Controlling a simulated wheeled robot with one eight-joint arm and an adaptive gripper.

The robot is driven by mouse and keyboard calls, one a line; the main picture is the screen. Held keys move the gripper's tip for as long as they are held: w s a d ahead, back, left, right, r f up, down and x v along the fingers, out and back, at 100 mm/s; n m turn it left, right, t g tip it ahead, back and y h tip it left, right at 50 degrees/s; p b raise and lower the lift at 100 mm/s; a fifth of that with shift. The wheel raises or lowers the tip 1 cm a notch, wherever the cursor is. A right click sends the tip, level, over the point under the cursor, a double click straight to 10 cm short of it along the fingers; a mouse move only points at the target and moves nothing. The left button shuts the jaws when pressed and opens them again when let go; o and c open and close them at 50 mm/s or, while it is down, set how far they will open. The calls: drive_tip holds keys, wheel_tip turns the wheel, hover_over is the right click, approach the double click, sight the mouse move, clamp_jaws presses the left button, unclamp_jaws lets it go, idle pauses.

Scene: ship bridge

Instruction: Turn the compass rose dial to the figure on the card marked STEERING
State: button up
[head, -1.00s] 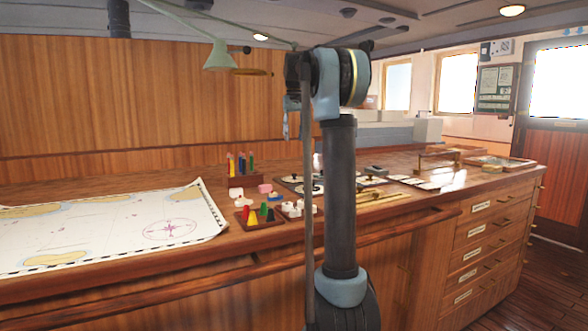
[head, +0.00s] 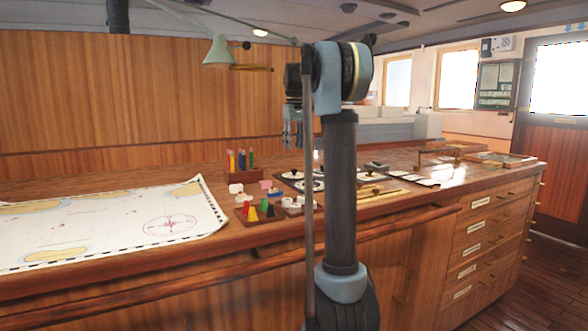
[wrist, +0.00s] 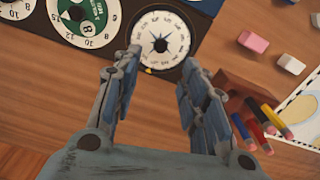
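The compass rose dial (wrist: 148,54) is a white disc with a figured rim, a dark star and a dark centre knob. It sits in a dark panel at the top middle of the wrist view, with a small yellow mark at its lower edge. My gripper (wrist: 162,60) is open and empty, its fingertips at either side of the dial's lower part in the picture. I cannot tell its height above the dial. In the head view my gripper (head: 293,132) hangs above the worktop. No card can be read as STEERING; small white cards (head: 422,182) lie farther right.
A green-centred dial (wrist: 64,14) and another white dial (wrist: 12,42) share the panel. A wooden pencil rack (wrist: 232,92) stands close to my right finger. Pink and white blocks (wrist: 253,41) lie beyond it. A chart (head: 120,225) covers the worktop's left.

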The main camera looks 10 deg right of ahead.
sight(294, 172)
wheel_tip(294, 172, down, 10)
drive_tip(key=shift+r, duration=0.1)
idle(0.4)
clamp_jaws()
